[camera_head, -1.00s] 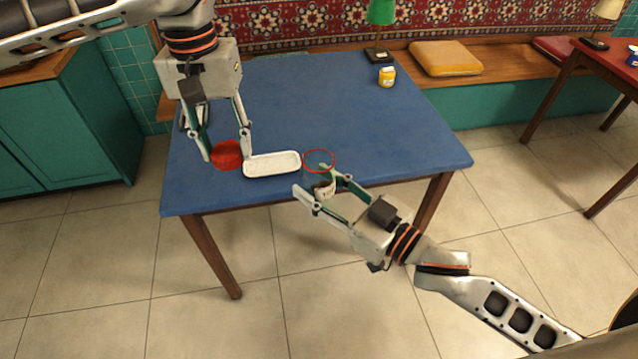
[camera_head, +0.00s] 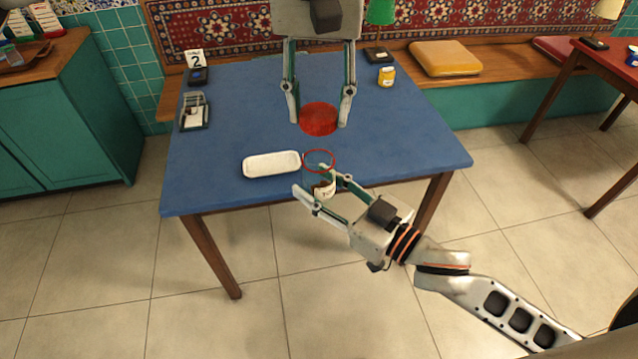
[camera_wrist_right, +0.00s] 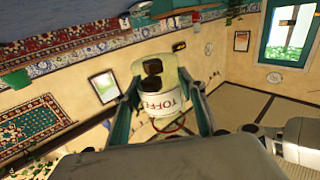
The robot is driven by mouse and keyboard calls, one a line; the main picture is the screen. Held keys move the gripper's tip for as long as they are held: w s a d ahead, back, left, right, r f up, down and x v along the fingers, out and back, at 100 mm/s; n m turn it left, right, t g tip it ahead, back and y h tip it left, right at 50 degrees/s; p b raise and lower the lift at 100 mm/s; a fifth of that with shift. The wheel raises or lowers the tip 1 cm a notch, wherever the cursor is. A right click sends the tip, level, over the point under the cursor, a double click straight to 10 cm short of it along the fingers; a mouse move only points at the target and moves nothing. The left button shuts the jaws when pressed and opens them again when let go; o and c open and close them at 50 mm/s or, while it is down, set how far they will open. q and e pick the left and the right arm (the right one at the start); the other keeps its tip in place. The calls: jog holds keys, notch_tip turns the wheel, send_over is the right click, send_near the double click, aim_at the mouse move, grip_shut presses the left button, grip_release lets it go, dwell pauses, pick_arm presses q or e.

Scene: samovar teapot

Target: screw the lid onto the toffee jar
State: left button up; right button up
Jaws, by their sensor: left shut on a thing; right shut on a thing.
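My left gripper (camera_head: 319,118) is shut on the red lid (camera_head: 319,120), holding it above the table, higher than the jar and a little behind it in the head view. My right gripper (camera_head: 318,182) is shut on the toffee jar (camera_head: 324,189) at the table's front edge. The jar is clear, with a red ring at its open mouth and a white label. In the right wrist view the jar (camera_wrist_right: 163,103) sits between the two fingers, its label partly reading "TOFF", with dark pieces inside. The lid and jar are apart.
A white tray (camera_head: 249,170) lies left of the jar on the blue table (camera_head: 400,135). A yellow jar (camera_head: 387,77) and a green lamp (camera_head: 381,12) stand at the back right. A number 2 sign (camera_head: 194,59) and a card terminal (camera_head: 193,112) are at the left.

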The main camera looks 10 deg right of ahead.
aim_at(318, 177)
pick_arm(q)
jog(key=shift+f, duration=2)
jog(key=shift+f, duration=0.9)
jog(key=shift+f, duration=0.55)
